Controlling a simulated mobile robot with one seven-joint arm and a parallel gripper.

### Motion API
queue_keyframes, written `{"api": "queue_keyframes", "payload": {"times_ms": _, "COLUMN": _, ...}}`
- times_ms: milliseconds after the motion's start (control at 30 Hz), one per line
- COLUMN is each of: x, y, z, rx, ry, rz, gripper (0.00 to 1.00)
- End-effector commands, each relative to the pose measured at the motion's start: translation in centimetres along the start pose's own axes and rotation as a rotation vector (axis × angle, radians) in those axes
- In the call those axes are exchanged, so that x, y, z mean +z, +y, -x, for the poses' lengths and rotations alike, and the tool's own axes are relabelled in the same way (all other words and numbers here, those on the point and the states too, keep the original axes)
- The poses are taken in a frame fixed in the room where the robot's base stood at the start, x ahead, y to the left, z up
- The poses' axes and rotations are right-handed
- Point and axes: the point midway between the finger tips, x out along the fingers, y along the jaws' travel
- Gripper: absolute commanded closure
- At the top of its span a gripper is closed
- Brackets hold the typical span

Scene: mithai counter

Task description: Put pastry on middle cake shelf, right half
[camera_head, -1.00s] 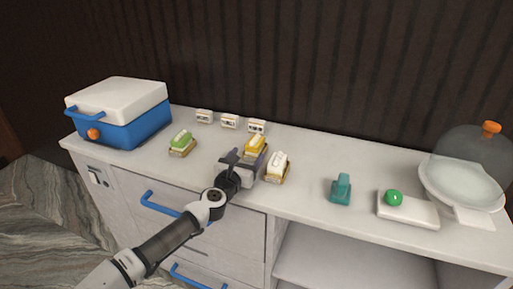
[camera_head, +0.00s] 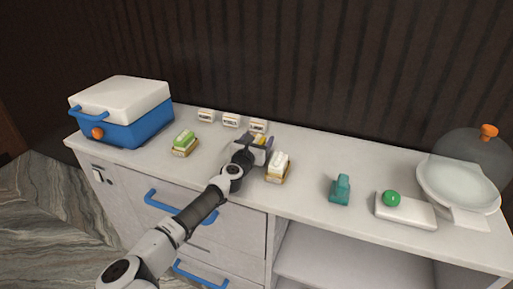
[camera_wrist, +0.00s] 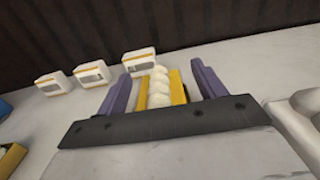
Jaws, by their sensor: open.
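Three small boxed pastries stand on the counter: a green one (camera_head: 184,143) at left, a yellow one (camera_head: 261,140) in the middle and a white one (camera_head: 278,165) at right. My gripper (camera_wrist: 160,90) is open around the yellow item, which shows in the wrist view as a yellow tray (camera_wrist: 177,88) with a row of pale lumps on top. One purple finger is on each side of it, with gaps visible. In the head view my gripper (camera_head: 256,147) partly hides it. I see no cake shelf that I can identify.
Three label cards (camera_head: 231,120) stand behind the pastries. A blue and white cooler (camera_head: 122,112) is at left.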

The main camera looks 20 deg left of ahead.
Motion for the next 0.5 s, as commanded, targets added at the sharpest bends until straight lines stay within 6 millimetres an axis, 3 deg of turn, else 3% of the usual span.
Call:
{"api": "queue_keyframes", "payload": {"times_ms": 100, "x": 0.00, "y": 0.00, "z": 0.03, "rx": 0.000, "ry": 0.000, "rz": 0.000, "gripper": 0.33}}
{"api": "queue_keyframes", "payload": {"times_ms": 500, "x": 0.04, "y": -0.01, "z": 0.04, "rx": 0.000, "ry": -0.001, "rz": 0.000, "gripper": 0.84}}
